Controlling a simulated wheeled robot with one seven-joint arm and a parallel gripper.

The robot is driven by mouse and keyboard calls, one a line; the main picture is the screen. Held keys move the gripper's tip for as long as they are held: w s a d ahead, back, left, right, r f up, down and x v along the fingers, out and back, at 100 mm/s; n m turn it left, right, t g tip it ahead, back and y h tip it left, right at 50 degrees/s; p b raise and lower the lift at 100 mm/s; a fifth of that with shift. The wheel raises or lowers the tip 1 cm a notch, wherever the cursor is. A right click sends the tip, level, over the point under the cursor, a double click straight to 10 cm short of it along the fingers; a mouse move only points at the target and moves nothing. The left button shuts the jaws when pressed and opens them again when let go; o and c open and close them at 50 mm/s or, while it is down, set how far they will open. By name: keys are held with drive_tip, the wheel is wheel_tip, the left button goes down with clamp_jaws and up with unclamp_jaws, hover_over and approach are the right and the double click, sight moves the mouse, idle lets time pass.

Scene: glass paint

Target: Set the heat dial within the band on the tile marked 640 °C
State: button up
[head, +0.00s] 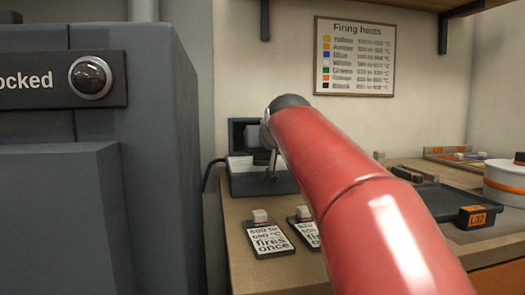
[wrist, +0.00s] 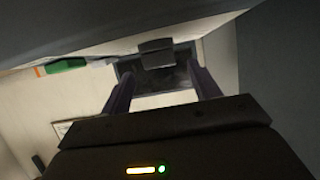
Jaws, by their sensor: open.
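I cannot make out the heat dial or a tile marked 640 °C in either view. My gripper (wrist: 160,74) is open in the wrist view, its two dark fingers apart. A small dark block (wrist: 157,46) shows between and beyond the fingertips, in front of a dark panel; I cannot tell what it is or whether a finger touches it. In the head view my red arm reaches to a dark stand (head: 236,185) on the counter and hides most of the gripper.
A grey kiln (head: 150,130) with a lamp (head: 90,77) and a sign ending "ocked" fills the left. Two cards (head: 268,240) (head: 305,228) lie on the counter (head: 240,275). A dark tray (head: 450,203) and white tub (head: 505,180) stand right. A "Firing heats" chart (head: 354,57) hangs behind.

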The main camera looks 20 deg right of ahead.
sight(260, 161)
drive_tip(key=shift+x, duration=1.55)
drive_tip(key=c, duration=1)
drive_tip(key=shift+a+m+h, duration=0.1)
drive_tip(key=shift+m+h, duration=0.2)
drive_tip(key=shift+h, duration=0.1)
drive_tip(key=shift+w+a+f+m+g+h+b, duration=0.1)
drive_tip(key=shift+m+g+h+b, duration=0.25)
drive_tip(key=shift+m+h, duration=0.25)
drive_tip(key=shift+a+f+m+g+h+b, duration=0.1)
drive_tip(key=shift+m+g+h+b, duration=0.2)
drive_tip(key=shift+m+h, duration=0.25)
drive_tip(key=shift+a+r+m+g+h+b, duration=0.15)
drive_tip(key=shift+m+g+h+b, duration=0.25)
drive_tip(key=shift+m+g+h, duration=1)
drive_tip(key=shift+m+h, duration=0.35)
drive_tip(key=shift+t, duration=0.25)
